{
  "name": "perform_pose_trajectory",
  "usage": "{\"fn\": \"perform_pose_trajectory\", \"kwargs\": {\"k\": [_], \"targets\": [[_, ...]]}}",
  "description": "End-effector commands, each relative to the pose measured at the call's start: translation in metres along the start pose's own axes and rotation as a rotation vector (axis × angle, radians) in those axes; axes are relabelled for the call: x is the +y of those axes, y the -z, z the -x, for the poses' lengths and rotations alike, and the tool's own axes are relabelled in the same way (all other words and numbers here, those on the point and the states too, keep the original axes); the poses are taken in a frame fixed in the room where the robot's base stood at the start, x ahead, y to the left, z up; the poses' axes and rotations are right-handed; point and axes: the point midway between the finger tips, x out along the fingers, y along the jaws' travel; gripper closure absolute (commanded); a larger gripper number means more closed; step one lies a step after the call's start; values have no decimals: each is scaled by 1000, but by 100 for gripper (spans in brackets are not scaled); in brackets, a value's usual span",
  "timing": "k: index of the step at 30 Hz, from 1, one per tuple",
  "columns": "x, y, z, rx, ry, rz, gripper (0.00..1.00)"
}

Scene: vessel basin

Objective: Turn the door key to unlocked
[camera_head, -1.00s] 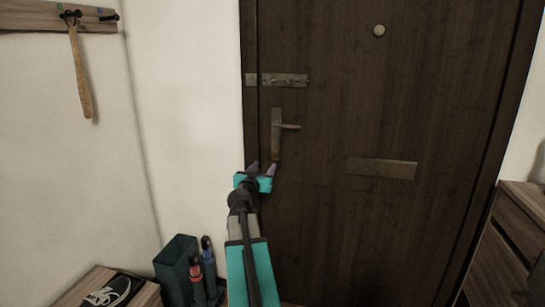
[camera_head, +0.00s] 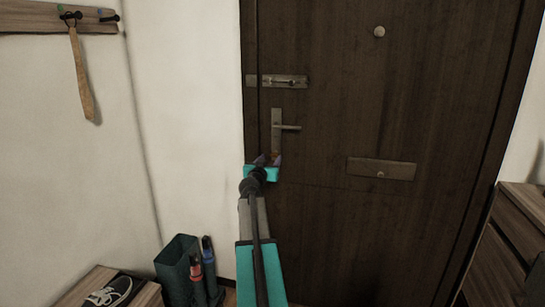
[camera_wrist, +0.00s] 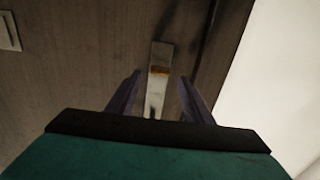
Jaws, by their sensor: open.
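The dark wooden door (camera_head: 340,140) carries a metal lock plate (camera_head: 276,120) with a lever handle (camera_head: 288,127) pointing right. My gripper (camera_head: 268,160) is at the lower end of this plate, below the lever. In the wrist view its two dark fingers (camera_wrist: 160,76) are apart, with the lock plate (camera_wrist: 159,54) showing between them. No clear key shape shows, and nothing is seen gripped.
A slide bolt (camera_head: 284,81) is above the lever, and a mail slot plate (camera_head: 381,168) is to the right. A dark bin (camera_head: 178,268) with umbrellas stands at lower left beside a low bench with a shoe (camera_head: 108,291). A wooden drawer unit (camera_head: 520,235) is at right.

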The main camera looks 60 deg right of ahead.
Motion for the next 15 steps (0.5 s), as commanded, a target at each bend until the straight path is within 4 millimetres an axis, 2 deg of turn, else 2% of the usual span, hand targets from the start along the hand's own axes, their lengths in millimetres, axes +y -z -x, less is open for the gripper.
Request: {"fn": "perform_pose_trajectory", "kwargs": {"k": [6,15], "targets": [[0,0,-22,-1,-1,0,53],[0,0,-39,-1,-1,-1,53]]}}
